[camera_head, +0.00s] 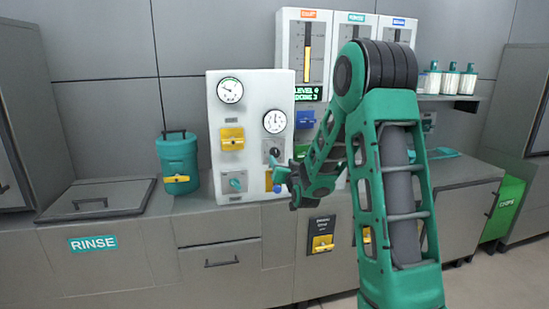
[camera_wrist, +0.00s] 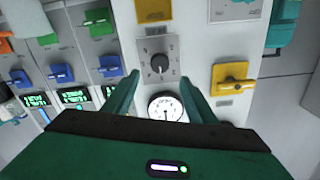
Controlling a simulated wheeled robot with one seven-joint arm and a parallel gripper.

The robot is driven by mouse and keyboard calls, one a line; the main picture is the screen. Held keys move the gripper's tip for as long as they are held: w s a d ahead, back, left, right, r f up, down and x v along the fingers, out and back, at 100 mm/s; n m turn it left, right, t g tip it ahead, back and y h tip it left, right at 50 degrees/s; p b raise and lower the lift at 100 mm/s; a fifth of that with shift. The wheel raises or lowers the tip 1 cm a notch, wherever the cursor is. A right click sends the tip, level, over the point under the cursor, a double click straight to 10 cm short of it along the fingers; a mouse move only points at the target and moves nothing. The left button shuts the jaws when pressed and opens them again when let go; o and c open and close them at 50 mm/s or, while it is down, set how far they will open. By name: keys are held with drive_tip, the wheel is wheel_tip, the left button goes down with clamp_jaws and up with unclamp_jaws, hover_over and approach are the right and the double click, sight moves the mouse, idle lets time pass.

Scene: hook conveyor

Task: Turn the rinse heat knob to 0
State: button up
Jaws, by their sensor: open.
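The heat knob is a small dark round knob (camera_wrist: 158,63) on a grey dial plate (camera_wrist: 176,49) with small marks. In the wrist view it lies ahead of my open gripper (camera_wrist: 160,80), between the lines of its two teal fingers and seemingly apart from them. The marks and pointer are too small to read surely. In the head view the knob (camera_head: 272,150) sits on the white panel (camera_head: 252,87) below a round gauge (camera_head: 275,121). My gripper (camera_head: 280,175) is in front of the panel's lower right and partly hides the area below the knob.
Another yellow handle (camera_wrist: 152,8) is near the knob. A teal canister (camera_head: 178,157) stands on the counter left of the panel. Level tubes (camera_head: 307,50) and blue handles (camera_wrist: 61,73) are alongside.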

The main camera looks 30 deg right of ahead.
sight(276, 153)
drive_tip(key=x, duration=0.9)
drive_tip(key=shift+w, duration=0.15)
drive_tip(key=c, duration=1.1)
